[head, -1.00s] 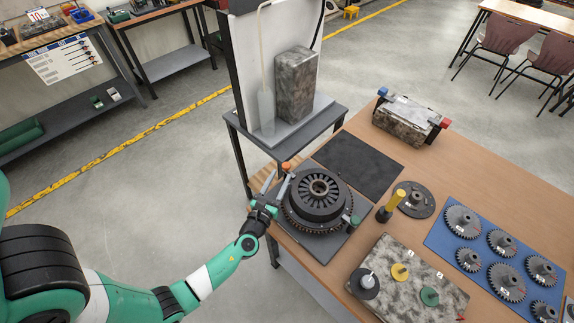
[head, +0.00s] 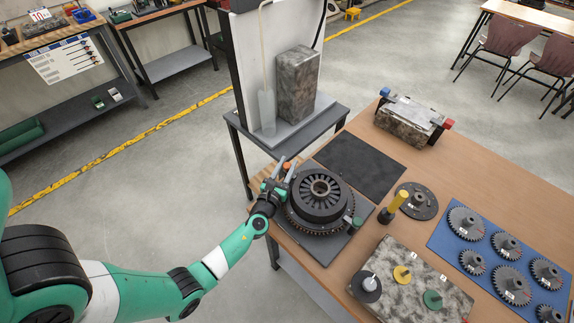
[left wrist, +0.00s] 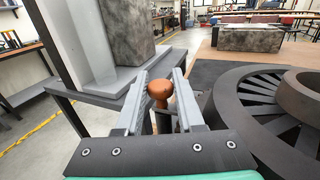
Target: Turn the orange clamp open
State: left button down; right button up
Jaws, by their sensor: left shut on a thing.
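The orange clamp (left wrist: 159,92) shows in the left wrist view as a rounded orange-brown knob between my two grey fingers. In the head view only a small orange part of it (head: 286,167) shows at the upper left edge of the dark gear fixture (head: 334,231). My left gripper (head: 286,164) is there, with its fingers on either side of the knob, shut on it. The lower part of the clamp is hidden by the gripper. My right gripper is not in view.
A ribbed round hub (head: 320,198) sits on the fixture, close right of my gripper. A green knob (head: 357,222) is at its lower right. A yellow-handled tool (head: 393,205) stands further right. A grey stand (head: 262,150) rises behind. A black mat (head: 360,165) lies clear.

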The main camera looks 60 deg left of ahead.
pick_arm(q)
jog(key=shift+f+m+t+h+b, duration=0.15)
jog(key=shift+m+t+h+b, duration=0.25)
jog(key=shift+b, duration=0.35)
jog(key=m+t+h+b, duration=0.1)
jog(key=m+h+b, duration=0.1)
jog(key=m+t+h+b, duration=0.1)
jog(key=h+b, duration=0.1)
jog(key=h, duration=0.1)
jog(key=shift+s+a+m+t+b, duration=0.1)
jog(key=shift+a+m+t+b, duration=0.05)
jog(key=shift+m+t+b, duration=0.25)
jog(key=m+t+h+b, duration=0.1)
jog(key=m+h+b, duration=0.1)
jog(key=h, duration=0.2)
jog(key=shift+m, duration=0.3)
jog(key=m+g+h+b, duration=0.1)
jog(key=m+h+b, duration=0.2)
jog(key=h+b, duration=0.1)
jog(key=m+g+h+b, duration=0.1)
jog(key=m+h+b, duration=0.2)
jog(key=b, duration=0.3)
jog(key=m+g+h+b, duration=0.1)
jog(key=m+h+b, duration=0.1)
jog(key=h+b, duration=0.4)
jog(key=shift+f+m, duration=0.2)
jog(key=shift+m, duration=0.2)
jog(key=shift+r+m+g+h+b, duration=0.3)
jog(key=shift+m+g+h+b, duration=0.6)
jog(key=shift+g+h, duration=0.25)
